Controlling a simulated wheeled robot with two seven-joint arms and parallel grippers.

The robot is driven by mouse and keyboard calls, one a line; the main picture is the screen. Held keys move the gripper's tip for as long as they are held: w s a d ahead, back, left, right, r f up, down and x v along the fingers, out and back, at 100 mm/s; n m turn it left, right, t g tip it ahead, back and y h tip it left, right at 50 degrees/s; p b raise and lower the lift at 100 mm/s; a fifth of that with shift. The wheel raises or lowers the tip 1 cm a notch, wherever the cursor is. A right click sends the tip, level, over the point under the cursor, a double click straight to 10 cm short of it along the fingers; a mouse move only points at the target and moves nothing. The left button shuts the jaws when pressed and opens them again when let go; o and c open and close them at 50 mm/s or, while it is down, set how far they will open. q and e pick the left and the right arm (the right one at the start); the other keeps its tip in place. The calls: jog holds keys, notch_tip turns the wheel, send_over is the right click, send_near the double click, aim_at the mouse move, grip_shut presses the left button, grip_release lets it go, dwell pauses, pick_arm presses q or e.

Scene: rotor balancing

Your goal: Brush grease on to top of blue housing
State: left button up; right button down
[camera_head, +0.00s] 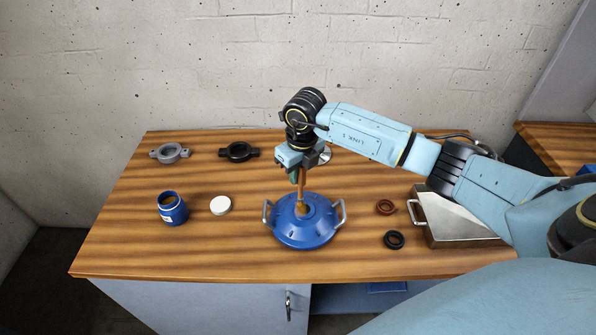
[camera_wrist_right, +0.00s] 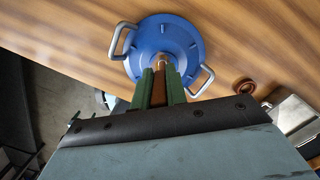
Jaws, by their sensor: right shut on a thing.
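The blue housing (camera_head: 304,228) is a round domed part with two metal handles. It sits at the middle of the table and also shows in the right wrist view (camera_wrist_right: 178,38). My right gripper (camera_head: 299,170) is above it, shut on a brown brush (camera_head: 301,193) that points down. In the wrist view the brush (camera_wrist_right: 159,88) is between the green fingers. The brush tip is at the middle of the housing's top; I cannot tell if it touches. An open blue jar (camera_head: 172,210) with brown content, likely the grease, stands at left. My left gripper is not in view.
A white lid (camera_head: 220,205) lies right of the jar. A grey ring part (camera_head: 170,153) and a black one (camera_head: 239,152) lie at the back left. A brown ring (camera_head: 385,207) and a black ring (camera_head: 394,240) lie right of the housing, near a metal tray (camera_head: 428,236).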

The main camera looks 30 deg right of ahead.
jog(key=shift+s+a+p, duration=0.4)
jog(key=shift+s, duration=0.2)
jog(key=shift+s+a+p, duration=0.35)
jog(key=shift+s+p, duration=0.05)
jog(key=shift+s, duration=0.2)
jog(key=shift+s, duration=0.1)
jog(key=shift+w+d+b, duration=0.3)
jog(key=shift+w+b, duration=0.2)
jog(key=shift+w, duration=0.1)
jog(key=shift+w+d, duration=0.1)
jog(key=shift+w+d+b, duration=0.4)
jog(key=shift+w+b, duration=0.2)
jog(key=shift+w, duration=0.1)
jog(key=shift+s, duration=0.15)
jog(key=shift+s+a+p, duration=0.4)
jog(key=shift+s+p, duration=0.05)
jog(key=shift+s, duration=0.15)
jog(key=shift+s+a+p, duration=0.4)
jog(key=shift+s+p, duration=0.05)
jog(key=shift+s, duration=0.15)
